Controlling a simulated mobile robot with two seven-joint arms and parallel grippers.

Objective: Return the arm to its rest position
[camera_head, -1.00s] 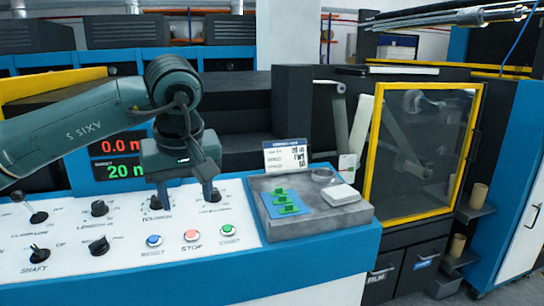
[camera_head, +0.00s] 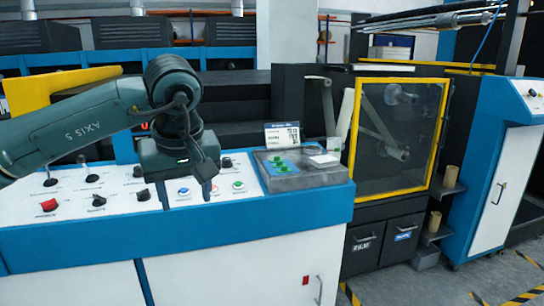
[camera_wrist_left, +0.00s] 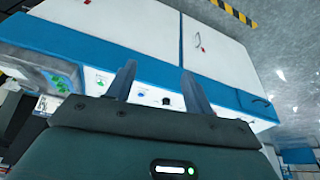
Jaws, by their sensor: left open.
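My left gripper (camera_head: 186,196) hangs over the white control panel (camera_head: 118,208) in the head view, fingers pointing down, with nothing between them. In the left wrist view its two fingers (camera_wrist_left: 157,90) stand apart with a clear gap, and the panel and blue cabinet edge show past them. The dark teal left arm comes in from the left edge and hides part of the panel and the display behind it. I cannot tell whether the fingertips touch the panel. My right gripper is not in view.
The panel carries a red switch (camera_head: 48,205), black knobs and lit buttons (camera_head: 238,187). A grey tray (camera_head: 318,179) with green pieces and a label card (camera_head: 282,134) sits to the right. A yellow-framed door (camera_head: 398,140) stands further right. Floor at lower right is open.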

